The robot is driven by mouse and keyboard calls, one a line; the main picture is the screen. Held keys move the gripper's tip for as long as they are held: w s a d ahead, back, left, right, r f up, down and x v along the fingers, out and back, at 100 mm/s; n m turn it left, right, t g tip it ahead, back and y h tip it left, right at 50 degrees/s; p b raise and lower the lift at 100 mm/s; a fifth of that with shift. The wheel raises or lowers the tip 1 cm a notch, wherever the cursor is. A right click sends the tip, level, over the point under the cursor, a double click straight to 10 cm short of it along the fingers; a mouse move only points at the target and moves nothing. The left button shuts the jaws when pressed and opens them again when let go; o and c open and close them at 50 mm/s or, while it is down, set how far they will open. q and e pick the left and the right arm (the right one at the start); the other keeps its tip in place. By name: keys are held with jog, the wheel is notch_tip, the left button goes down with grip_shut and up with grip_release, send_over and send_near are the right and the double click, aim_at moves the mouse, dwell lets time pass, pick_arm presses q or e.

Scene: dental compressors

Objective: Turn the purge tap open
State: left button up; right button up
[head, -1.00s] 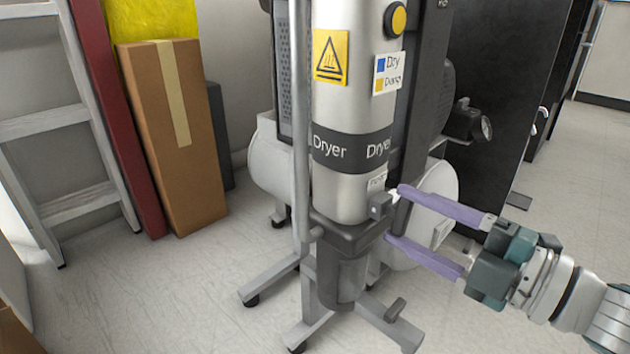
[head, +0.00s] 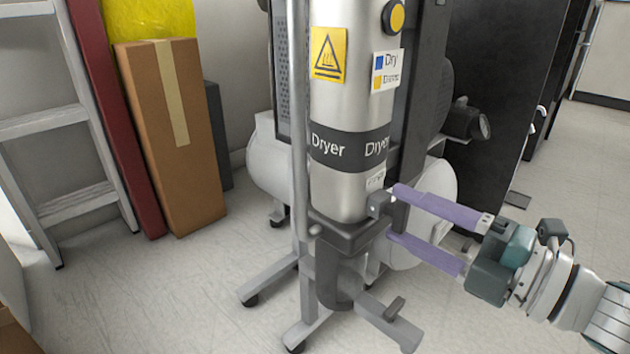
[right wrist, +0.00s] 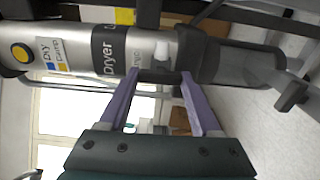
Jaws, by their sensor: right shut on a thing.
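The dryer (head: 345,185) is an upright silver cylinder with a black "Dryer" band and a dark lower collar and bowl. The purge tap (head: 379,203) is a small grey fitting on the right side of the dryer, just above the collar. My right gripper (head: 394,213) reaches in from the right, with one purple finger above the other, shut on the purge tap. In the right wrist view, the fingertips (right wrist: 160,75) are apart, with the tap's dark bar between them beside the dryer (right wrist: 150,52). The fingers partly hide the tap. My left gripper is not in view.
A cardboard box (head: 175,140) and a ladder (head: 60,130) stand at the left.

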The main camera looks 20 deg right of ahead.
jog(key=o, duration=1.4)
jog(key=p+v, duration=0.3)
jog(key=v, duration=0.7)
jog(key=shift+r, duration=0.1)
